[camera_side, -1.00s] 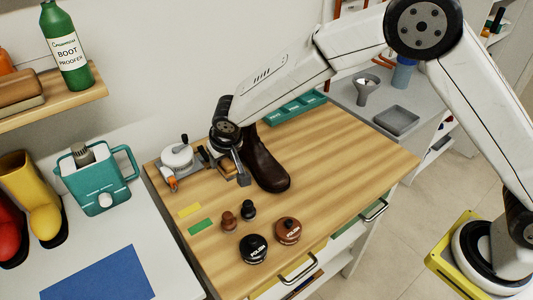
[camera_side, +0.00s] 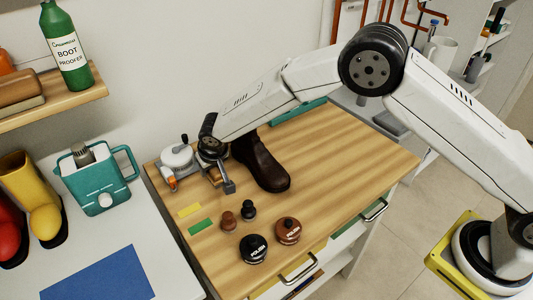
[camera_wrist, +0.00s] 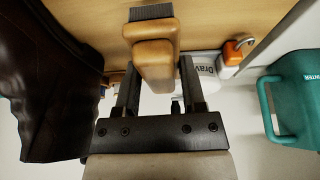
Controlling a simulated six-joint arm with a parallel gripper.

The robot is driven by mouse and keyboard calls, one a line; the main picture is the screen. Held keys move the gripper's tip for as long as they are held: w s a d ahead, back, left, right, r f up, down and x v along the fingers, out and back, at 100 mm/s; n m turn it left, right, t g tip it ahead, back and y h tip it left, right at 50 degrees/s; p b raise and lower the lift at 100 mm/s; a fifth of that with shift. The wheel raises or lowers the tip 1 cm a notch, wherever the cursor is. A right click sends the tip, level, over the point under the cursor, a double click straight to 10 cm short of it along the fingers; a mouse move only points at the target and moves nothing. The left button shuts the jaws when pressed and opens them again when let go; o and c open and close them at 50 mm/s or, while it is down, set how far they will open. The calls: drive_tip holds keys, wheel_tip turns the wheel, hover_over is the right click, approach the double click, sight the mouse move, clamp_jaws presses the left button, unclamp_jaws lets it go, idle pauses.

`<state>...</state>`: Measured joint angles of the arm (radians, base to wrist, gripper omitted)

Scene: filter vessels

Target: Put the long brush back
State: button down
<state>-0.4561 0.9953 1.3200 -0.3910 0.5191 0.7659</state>
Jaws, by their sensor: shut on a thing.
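My gripper (camera_wrist: 158,82) is shut on a wooden brush (camera_wrist: 152,45), whose rounded tan body with a dark bristle edge sits between the two fingers in the wrist view. In the side view my gripper (camera_side: 227,186) is low over the left part of the wooden bench top (camera_side: 335,155), just left of the dark brown boot (camera_side: 262,165). Whether the brush touches the bench is not clear.
A white round device (camera_side: 177,156) with an orange-tipped part stands close at the left. A teal container (camera_side: 98,190) stands on the left counter. Right bench is clear.

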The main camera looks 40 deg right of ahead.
sight(213, 175)
drive_tip(key=shift+f, duration=1.5)
drive_tip(key=shift+f, duration=0.1)
drive_tip(key=shift+c, duration=0.9)
unclamp_jaws()
drive_tip(key=v, duration=1.2)
drive_tip(key=shift+d, duration=0.1)
